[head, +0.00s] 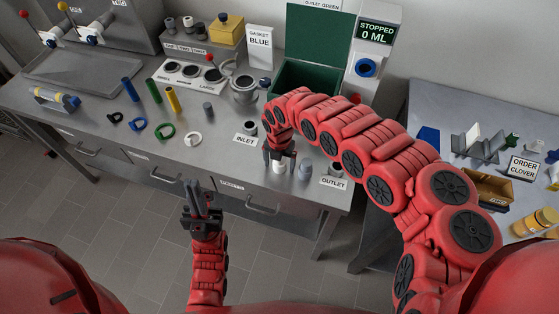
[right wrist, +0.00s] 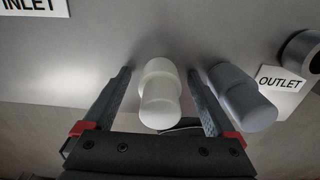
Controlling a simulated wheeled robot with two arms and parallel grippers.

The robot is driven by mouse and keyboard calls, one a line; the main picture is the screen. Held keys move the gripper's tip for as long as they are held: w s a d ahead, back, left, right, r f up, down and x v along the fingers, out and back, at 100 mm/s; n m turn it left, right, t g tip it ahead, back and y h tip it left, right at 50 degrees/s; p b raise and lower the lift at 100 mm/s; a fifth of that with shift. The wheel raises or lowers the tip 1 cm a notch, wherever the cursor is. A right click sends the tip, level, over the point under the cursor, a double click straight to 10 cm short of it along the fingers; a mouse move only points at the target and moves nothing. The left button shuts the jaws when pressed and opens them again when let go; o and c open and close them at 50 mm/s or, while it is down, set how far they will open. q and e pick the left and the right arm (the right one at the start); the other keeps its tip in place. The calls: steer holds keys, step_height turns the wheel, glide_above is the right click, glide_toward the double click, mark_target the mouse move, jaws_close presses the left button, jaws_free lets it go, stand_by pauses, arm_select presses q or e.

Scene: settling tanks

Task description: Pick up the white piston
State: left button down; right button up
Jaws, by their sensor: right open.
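The white piston (head: 280,167) stands on the steel bench near its front edge, between the INLET and OUTLET signs. My right gripper (head: 280,157) is over it with its fingers pointing down. In the right wrist view the white piston (right wrist: 160,92) is between the two open fingers of my right gripper (right wrist: 160,100), with a gap on each side. A grey piston (right wrist: 243,97) stands just outside the right finger; it also shows in the head view (head: 305,169). My left gripper (head: 203,197) is in front of the bench, over the floor, away from the pistons; its fingers look close together.
The INLET sign (head: 245,140) and OUTLET sign (head: 333,183) flank the pistons. A white ring (head: 192,139), green ring (head: 165,132) and grey cylinder (head: 208,111) lie or stand further left. A green box (head: 303,82) is behind. A second table (head: 420,98) stands right.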

jaws_close()
stand_by(0.4)
steer(key=shift+r, duration=0.1)
